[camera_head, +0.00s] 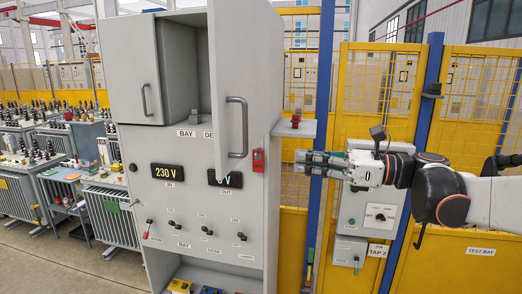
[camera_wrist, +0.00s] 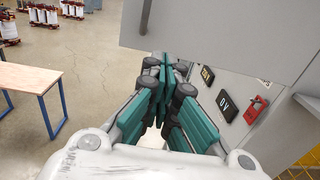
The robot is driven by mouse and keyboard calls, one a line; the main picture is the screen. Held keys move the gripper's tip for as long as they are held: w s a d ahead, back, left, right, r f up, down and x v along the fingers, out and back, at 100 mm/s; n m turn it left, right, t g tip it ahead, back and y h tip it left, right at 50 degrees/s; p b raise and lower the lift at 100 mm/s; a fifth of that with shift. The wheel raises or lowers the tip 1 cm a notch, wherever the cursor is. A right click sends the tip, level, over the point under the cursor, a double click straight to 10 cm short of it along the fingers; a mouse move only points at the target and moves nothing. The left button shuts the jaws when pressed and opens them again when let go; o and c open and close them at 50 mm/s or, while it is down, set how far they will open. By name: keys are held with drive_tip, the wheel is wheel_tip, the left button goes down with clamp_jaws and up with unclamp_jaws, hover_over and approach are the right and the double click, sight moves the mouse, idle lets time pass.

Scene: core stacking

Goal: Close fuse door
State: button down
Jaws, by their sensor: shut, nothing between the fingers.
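The grey cabinet (camera_head: 205,160) has an open compartment at its top. Its right door (camera_head: 245,60) stands swung open toward the camera and partly covers the right-hand display. My gripper (camera_head: 303,163) is shut and empty, to the right of the cabinet and apart from the door handle in the head view. In the wrist view my gripper (camera_wrist: 162,75) has its green-padded fingers together, with the grey door panel (camera_wrist: 205,25) above them.
A red padlock-like part (camera_head: 258,160) and small levers sit on the cabinet front. A small shelf (camera_head: 300,128) juts from its right side. A yellow mesh fence (camera_head: 460,110) stands behind my arm. A wooden-topped table (camera_wrist: 28,78) stands at left in the wrist view.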

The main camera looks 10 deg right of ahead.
drive_tip(key=p+x, duration=0.2)
drive_tip(key=x, duration=1.1)
drive_tip(key=shift+a, duration=0.2)
drive_tip(key=shift+w, duration=0.1)
